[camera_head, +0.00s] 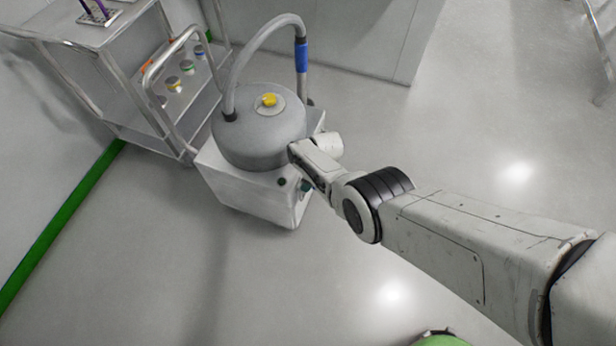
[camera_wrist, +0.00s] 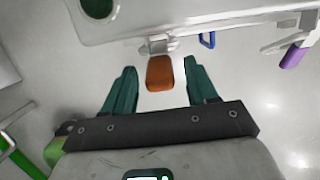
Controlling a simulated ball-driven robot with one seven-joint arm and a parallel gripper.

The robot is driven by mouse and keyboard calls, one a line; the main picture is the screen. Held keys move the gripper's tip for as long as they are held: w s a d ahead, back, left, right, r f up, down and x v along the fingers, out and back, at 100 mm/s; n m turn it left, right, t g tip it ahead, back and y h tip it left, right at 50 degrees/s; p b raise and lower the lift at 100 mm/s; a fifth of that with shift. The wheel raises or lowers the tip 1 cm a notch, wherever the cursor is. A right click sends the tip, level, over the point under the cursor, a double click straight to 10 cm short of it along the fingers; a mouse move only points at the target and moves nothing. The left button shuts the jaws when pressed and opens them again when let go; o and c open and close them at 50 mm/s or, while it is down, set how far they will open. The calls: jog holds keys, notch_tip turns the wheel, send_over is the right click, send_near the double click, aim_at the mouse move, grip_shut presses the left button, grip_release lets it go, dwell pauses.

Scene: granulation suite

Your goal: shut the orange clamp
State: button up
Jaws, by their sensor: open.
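The orange clamp (camera_wrist: 160,73) shows in the wrist view as a short orange handle on a metal bracket (camera_wrist: 158,45) at the edge of a pale body. The handle sticks out from that edge toward my gripper (camera_wrist: 160,66). My gripper is open, with one teal finger on each side of the handle and a visible gap on both sides. I cannot tell how far the fingers are from it in depth. In the head view I cannot make out the clamp. There my gripper (camera_head: 304,190) is mostly hidden behind my arm, beside the white machine (camera_head: 240,185).
The machine carries a grey drum (camera_head: 260,135) with a yellow knob (camera_head: 268,100) and a hose with a blue sleeve (camera_head: 301,57). A metal trolley (camera_head: 110,60) stands left of it. A blue loop (camera_wrist: 207,40) is right of the clamp. Open floor lies at right.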

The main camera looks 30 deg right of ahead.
jog(key=p+v, duration=0.5)
jog(key=v, duration=0.2)
jog(key=shift+r, duration=0.1)
dwell(0.5)
jog(key=s+r+n, duration=0.7)
jog(key=s+n, duration=0.2)
jog(key=s, duration=0.1)
jog(key=s+a+r+n+h, duration=0.1)
jog(key=s+r+n, duration=0.6)
jog(key=s+n, duration=0.3)
jog(key=s+r+n+g, duration=0.1)
jog(key=s+r+n, duration=0.6)
jog(key=s+n, duration=0.2)
jog(key=shift+s+a+h, duration=0.2)
jog(key=shift+s+h, duration=0.2)
jog(key=shift+s, duration=0.35)
